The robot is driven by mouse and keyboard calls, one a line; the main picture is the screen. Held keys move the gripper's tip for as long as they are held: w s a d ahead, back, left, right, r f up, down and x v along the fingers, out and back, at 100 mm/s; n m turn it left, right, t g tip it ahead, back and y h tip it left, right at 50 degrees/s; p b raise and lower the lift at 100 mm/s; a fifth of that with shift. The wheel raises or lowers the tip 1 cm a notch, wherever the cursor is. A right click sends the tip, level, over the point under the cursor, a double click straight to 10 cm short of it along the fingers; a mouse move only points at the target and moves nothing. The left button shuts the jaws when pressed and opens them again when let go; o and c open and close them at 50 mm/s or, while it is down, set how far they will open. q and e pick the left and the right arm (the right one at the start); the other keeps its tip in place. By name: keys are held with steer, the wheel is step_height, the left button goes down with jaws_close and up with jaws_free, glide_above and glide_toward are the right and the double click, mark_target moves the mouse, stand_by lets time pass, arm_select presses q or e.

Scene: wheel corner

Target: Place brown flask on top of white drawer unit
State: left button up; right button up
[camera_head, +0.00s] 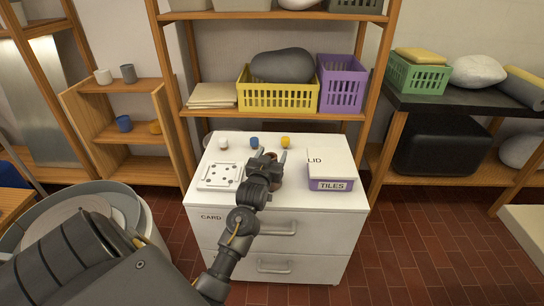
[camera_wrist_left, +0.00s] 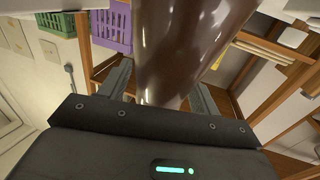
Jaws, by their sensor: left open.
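The white drawer unit (camera_head: 274,202) stands in the middle of the head view, with two drawer fronts and a flat top. The brown flask (camera_wrist_left: 188,45) is large and glossy in the left wrist view, between the two fingers of my left gripper (camera_wrist_left: 163,82). In the head view my left gripper (camera_head: 271,157) is over the unit's top, fingers apart. The flask is almost wholly hidden behind it there, with a small brown patch showing. I cannot tell whether the fingers touch the flask. My right gripper is not in view.
On the unit's top are a perforated white plate (camera_head: 221,176), white (camera_head: 223,143), blue (camera_head: 254,142) and yellow (camera_head: 285,142) small pieces, and a TILES box (camera_head: 330,185) with a LID panel (camera_head: 331,164). Shelves with yellow (camera_head: 278,97) and purple (camera_head: 342,88) baskets stand behind.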

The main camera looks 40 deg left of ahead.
arm_select(q)
steer(key=v, duration=1.1)
steer(key=shift+s+p, duration=0.4)
steer(key=shift+p, duration=0.05)
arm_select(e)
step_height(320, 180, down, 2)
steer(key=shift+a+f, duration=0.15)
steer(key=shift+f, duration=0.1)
arm_select(q)
steer(key=shift+d, duration=0.1)
